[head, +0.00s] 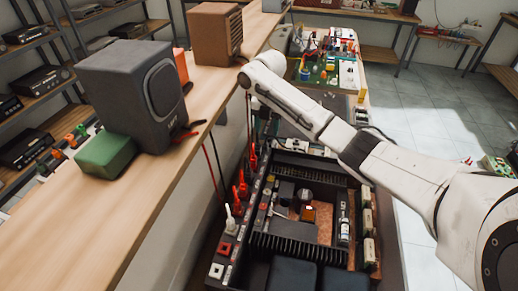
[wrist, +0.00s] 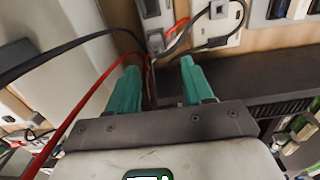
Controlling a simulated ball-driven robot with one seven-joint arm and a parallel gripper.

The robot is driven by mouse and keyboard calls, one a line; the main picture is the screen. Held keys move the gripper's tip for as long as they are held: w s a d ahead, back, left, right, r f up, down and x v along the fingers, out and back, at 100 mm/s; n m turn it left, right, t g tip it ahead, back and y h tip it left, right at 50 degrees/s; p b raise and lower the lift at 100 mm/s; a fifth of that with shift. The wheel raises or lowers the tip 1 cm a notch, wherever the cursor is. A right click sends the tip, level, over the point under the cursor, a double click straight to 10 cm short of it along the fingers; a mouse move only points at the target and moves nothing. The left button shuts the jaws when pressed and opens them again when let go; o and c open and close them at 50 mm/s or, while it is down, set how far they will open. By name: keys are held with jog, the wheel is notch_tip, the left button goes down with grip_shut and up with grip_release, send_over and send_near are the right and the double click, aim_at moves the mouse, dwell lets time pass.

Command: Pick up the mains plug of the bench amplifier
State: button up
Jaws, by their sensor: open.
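The bench amplifier appears to be the open black chassis (head: 292,246) with finned heatsinks on the bench in the head view. My gripper (wrist: 159,66) shows two teal fingers, apart, with nothing clearly held between them. Just beyond the fingertips, in the wrist view, are a grey plug-like block (wrist: 157,38) and another small grey block (wrist: 220,10) with a dark cable on a white plate. I cannot tell which, if either, is the mains plug. In the head view my arm hides most of the gripper.
A red cable (wrist: 88,95) and a black cable (wrist: 70,45) cross the wrist view close to the left finger. A wooden shelf (head: 60,225) bears a dark speaker (head: 120,95) and a green block (head: 104,155). Red and white connectors (head: 243,186) line the chassis's left side.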

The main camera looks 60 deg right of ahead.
aim_at(266, 144)
jog(key=f+p, duration=0.1)
jog(key=f, duration=0.7)
jog(key=shift+w+f, duration=0.2)
jog(key=shift+c, duration=0.2)
grip_shut()
